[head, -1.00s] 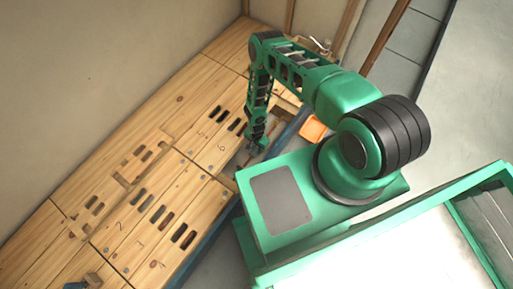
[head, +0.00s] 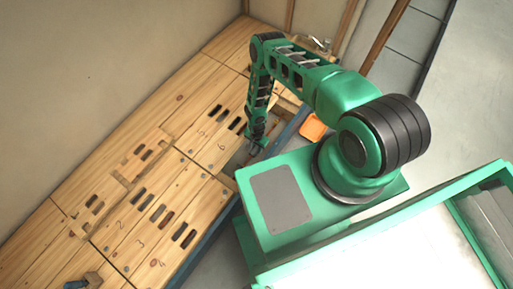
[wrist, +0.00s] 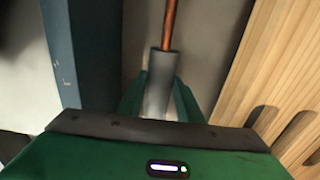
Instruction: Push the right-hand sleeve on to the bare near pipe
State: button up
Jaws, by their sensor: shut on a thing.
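My gripper (wrist: 158,98) is shut on a grey sleeve (wrist: 160,75) in the wrist view, with a green finger on each side of it. A copper pipe (wrist: 170,22) runs in line with the sleeve and meets its far end. I cannot tell how far, if at all, the pipe goes inside the sleeve. In the head view my gripper (head: 254,147) is low in the opening at the edge of the wooden floor; the sleeve and pipe are too small or hidden there.
Slotted wooden boards (head: 160,195) lie left of the arm, and one shows on the right in the wrist view (wrist: 290,75). A blue beam (wrist: 62,55) runs close on the left. An orange object (head: 314,126) lies right of the opening.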

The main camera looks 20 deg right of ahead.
aim_at(256, 147)
jog(key=shift+f, duration=0.15)
jog(key=o, duration=0.8)
notch_tip(256, 147, up, 11)
jog(key=shift+f, duration=0.15)
jog(key=shift+w, duration=0.1)
